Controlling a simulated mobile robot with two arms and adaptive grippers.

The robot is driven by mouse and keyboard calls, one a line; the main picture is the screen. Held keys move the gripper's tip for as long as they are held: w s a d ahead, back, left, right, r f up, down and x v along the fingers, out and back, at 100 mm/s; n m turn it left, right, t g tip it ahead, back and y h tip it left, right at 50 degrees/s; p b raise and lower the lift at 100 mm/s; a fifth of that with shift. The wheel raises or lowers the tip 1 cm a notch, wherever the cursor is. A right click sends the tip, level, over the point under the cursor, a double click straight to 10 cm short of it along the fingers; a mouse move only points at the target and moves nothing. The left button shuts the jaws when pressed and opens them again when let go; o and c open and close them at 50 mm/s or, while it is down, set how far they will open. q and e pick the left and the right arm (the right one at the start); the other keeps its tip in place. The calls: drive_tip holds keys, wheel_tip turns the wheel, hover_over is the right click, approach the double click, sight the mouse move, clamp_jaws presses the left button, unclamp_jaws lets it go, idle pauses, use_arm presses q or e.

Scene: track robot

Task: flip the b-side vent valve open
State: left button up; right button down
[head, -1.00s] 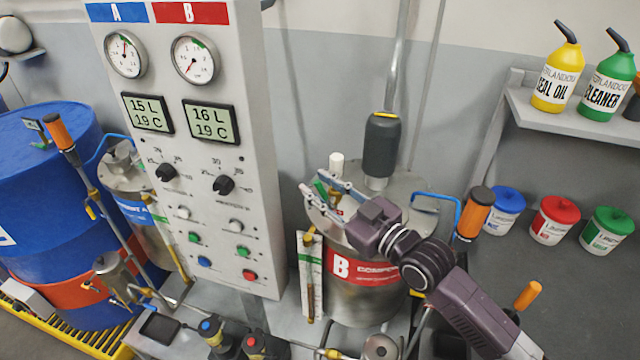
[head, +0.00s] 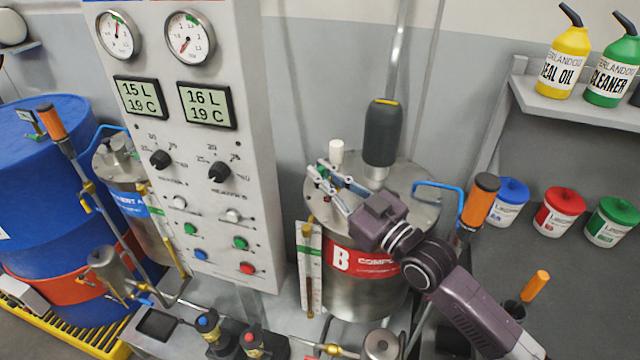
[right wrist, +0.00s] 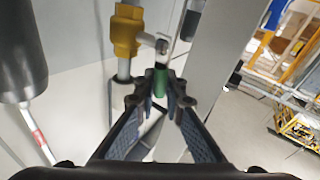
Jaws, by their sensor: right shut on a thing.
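The B tank (head: 345,295) is a steel vessel with a red B label, right of the panel in the head view. My right gripper (head: 325,176) reaches over its lid at the left side. In the right wrist view, the vent valve has a brass body (right wrist: 126,30) on an upright pipe and a small green handle (right wrist: 160,82). My right gripper's fingertips (right wrist: 160,92) are shut on this green handle, just right of and below the brass body. In the head view the fingers mostly hide the valve. My left gripper is not in view.
The control panel (head: 190,150) stands close left of the tank. A dark cylinder (head: 382,135) rises from the lid behind my gripper. A white-capped fitting (head: 337,152) stands near the fingers. A blue pipe (head: 437,186) and an orange handle (head: 480,200) stand to the right.

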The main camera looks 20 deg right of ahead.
drive_tip(key=t+b, duration=0.1)
drive_tip(key=d+m+t+b, duration=0.1)
drive_tip(key=b, duration=0.1)
drive_tip(key=shift+s+f, duration=0.3)
drive_tip(key=shift+s+d+r+m+t+b, duration=0.15)
drive_tip(key=shift+r+m+t+b, duration=0.15)
drive_tip(key=shift+m+t+b, duration=0.55)
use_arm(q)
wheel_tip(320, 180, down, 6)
use_arm(e)
drive_tip(key=shift+r, duration=0.1)
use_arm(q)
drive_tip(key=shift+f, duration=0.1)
use_arm(e)
drive_tip(key=c, duration=2)
unclamp_jaws()
drive_tip(key=shift+v, duration=4)
